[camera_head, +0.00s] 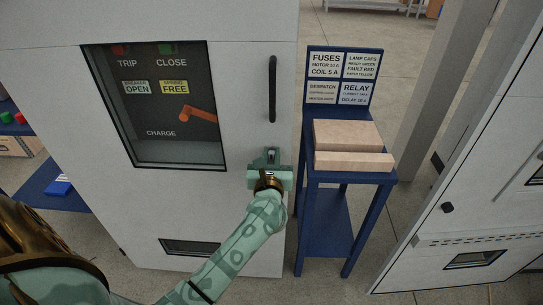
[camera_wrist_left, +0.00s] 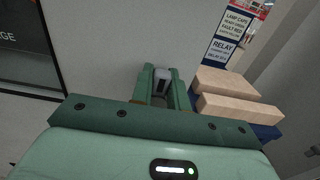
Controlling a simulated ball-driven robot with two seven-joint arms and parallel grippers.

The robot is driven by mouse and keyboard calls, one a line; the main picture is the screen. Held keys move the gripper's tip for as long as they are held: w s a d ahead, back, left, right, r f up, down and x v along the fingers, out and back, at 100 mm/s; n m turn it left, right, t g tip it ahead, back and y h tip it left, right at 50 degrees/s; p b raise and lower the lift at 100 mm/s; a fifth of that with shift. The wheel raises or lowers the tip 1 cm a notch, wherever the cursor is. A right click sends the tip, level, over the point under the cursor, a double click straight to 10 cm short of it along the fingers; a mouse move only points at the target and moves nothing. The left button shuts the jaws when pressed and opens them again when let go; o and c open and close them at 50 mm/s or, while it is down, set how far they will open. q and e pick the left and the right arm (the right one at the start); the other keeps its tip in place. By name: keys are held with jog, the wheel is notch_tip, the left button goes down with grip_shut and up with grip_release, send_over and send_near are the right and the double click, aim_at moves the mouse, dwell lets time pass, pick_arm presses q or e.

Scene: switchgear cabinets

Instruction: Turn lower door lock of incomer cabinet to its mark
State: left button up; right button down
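The incomer cabinet door (camera_head: 240,215) is a pale grey panel, and it appears closed. My left gripper (camera_head: 271,157) is at its right edge, below the black vertical handle (camera_head: 272,90). In the left wrist view, the two green fingers (camera_wrist_left: 162,85) stand close together, one on each side of a small grey piece (camera_wrist_left: 163,74), which appears to be the lower door lock. The fingers look shut on it. The gripper hides most of the lock, and its mark cannot be made out. My right gripper is in neither view.
A blue stand (camera_head: 325,195) with pale wooden blocks (camera_head: 348,135) and a label board (camera_head: 343,78) stands close right of the gripper. A window (camera_head: 155,105) with an orange lever (camera_head: 197,113) is in the door. Another cabinet (camera_head: 480,200) stands far right.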

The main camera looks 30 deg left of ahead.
pick_arm(q)
grip_shut()
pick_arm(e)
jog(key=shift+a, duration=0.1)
